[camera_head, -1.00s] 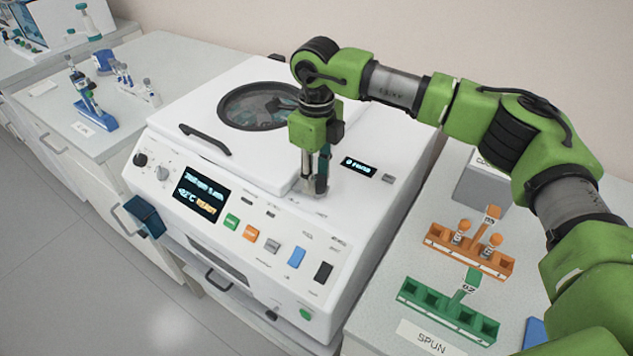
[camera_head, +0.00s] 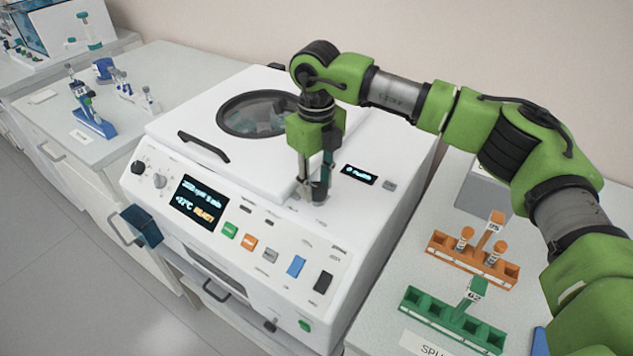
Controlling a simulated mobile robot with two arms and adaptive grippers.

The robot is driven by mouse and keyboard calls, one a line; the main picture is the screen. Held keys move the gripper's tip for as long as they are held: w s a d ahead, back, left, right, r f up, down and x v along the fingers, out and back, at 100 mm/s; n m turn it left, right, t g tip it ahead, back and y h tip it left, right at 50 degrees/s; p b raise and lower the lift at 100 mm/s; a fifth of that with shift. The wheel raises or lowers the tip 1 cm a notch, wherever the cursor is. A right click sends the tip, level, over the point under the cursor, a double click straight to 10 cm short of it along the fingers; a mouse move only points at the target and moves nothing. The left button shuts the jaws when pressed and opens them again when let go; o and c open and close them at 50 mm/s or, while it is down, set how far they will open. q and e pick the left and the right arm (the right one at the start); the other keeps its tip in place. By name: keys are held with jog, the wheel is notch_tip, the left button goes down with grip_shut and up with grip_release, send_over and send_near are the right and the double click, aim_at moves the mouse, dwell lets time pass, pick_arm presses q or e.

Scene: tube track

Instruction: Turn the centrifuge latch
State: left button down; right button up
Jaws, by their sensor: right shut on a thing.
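The white centrifuge (camera_head: 375,215) stands in the middle of the view with its lid (camera_head: 190,125) down. The lid has a round dark window and a black handle (camera_head: 204,145). My right gripper (camera_head: 314,192) points straight down at the lid's right front edge. It is shut on a small part there, at the place of the latch; the fingers hide most of that part, so its angle cannot be told. My left gripper is not in view.
A blue rack (camera_head: 95,124) and small vials stand on the left bench. The centrifuge's front panel (camera_head: 180,165) has a screen and coloured buttons.

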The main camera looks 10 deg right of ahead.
aim_at(316, 187)
jog(key=o, duration=1.1)
jog(key=shift+w, duration=0.1)
notch_tip(316, 187, up, 12)
jog(key=shift+r, duration=0.1)
